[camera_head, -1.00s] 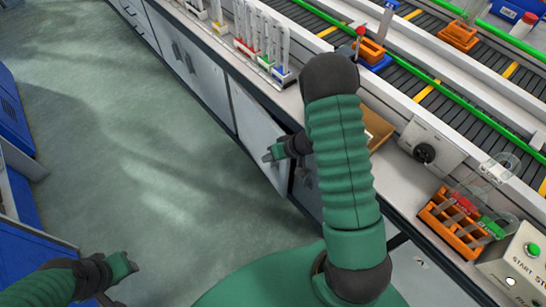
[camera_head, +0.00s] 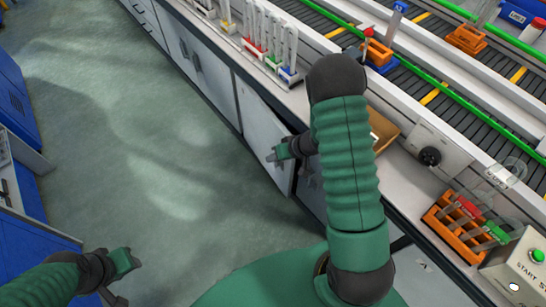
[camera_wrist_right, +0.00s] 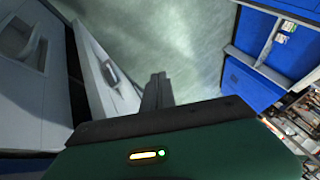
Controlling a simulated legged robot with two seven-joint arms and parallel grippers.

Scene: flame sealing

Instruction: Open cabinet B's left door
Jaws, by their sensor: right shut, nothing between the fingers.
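A light grey cabinet door (camera_head: 262,128) under the bench stands slightly ajar, with a dark gap at its near edge. No label saying B is readable on it. My right gripper (camera_head: 272,157) is shut and empty, in front of this door near that edge; contact cannot be told. In the right wrist view, the shut fingers (camera_wrist_right: 157,90) show to the right of a tilted door panel (camera_wrist_right: 110,75) with a recessed handle. My left gripper (camera_head: 130,262) hangs low at the left, away from the cabinets; its jaws are unclear.
Further closed cabinets (camera_head: 190,55) line the bench. The bench top carries a tube rack (camera_head: 265,45), an orange rack (camera_head: 460,225) and a start box (camera_head: 520,265). A blue cabinet (camera_head: 18,105) stands at the left. The floor between is clear.

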